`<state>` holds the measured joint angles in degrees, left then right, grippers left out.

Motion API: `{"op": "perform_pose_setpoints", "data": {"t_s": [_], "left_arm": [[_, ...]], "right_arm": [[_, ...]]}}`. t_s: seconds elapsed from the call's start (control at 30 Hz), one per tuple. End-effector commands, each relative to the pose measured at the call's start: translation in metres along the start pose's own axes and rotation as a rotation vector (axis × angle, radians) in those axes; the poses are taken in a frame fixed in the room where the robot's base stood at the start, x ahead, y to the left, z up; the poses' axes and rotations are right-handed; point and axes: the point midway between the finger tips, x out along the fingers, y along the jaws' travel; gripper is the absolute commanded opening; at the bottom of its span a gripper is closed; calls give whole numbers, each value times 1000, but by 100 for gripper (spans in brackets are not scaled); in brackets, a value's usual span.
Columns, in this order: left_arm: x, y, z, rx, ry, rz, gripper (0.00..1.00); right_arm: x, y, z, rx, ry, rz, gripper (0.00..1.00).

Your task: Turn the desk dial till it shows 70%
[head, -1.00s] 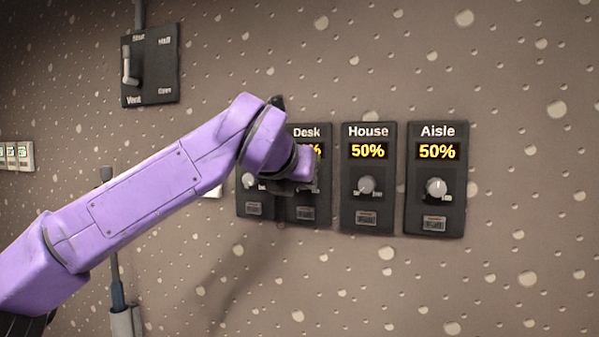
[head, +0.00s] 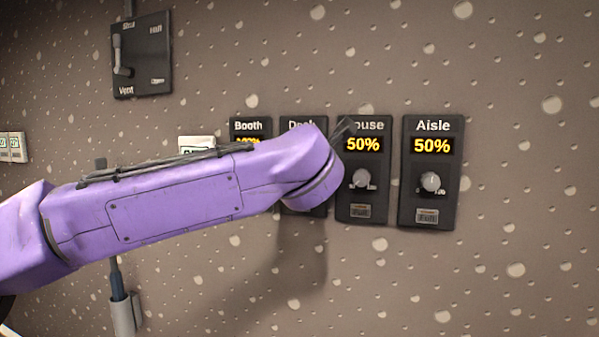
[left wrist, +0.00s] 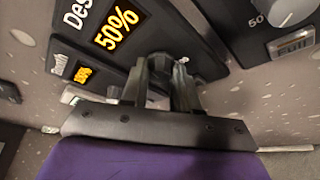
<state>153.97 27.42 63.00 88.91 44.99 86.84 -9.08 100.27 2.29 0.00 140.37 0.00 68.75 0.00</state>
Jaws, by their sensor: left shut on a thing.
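My left gripper (left wrist: 160,72) is at the panel below that display, shut on the desk dial. The fingers cover most of the dial, so its pointer cannot be read. My right gripper is in neither current view.
The House panel (head: 363,205) and Aisle panel (head: 431,200) stand to the right, both reading 50%. The Booth panel (head: 247,125) is close on the left, partly covered. A switch plate (head: 145,50) is at upper left. The wall right of Aisle is clear.

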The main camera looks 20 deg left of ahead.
Motion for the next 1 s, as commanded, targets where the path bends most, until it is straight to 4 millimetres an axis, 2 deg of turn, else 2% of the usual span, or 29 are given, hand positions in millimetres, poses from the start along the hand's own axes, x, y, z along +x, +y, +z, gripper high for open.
{"op": "perform_pose_setpoints", "data": {"t_s": [0.6,1.0], "left_arm": [[1,-8,-3,503,2,202,0],[2,-8,-3,665,1,270,0]], "right_arm": [[3,0,1,0,0,0,43],[5,0,2,0,0,0,43]]}}
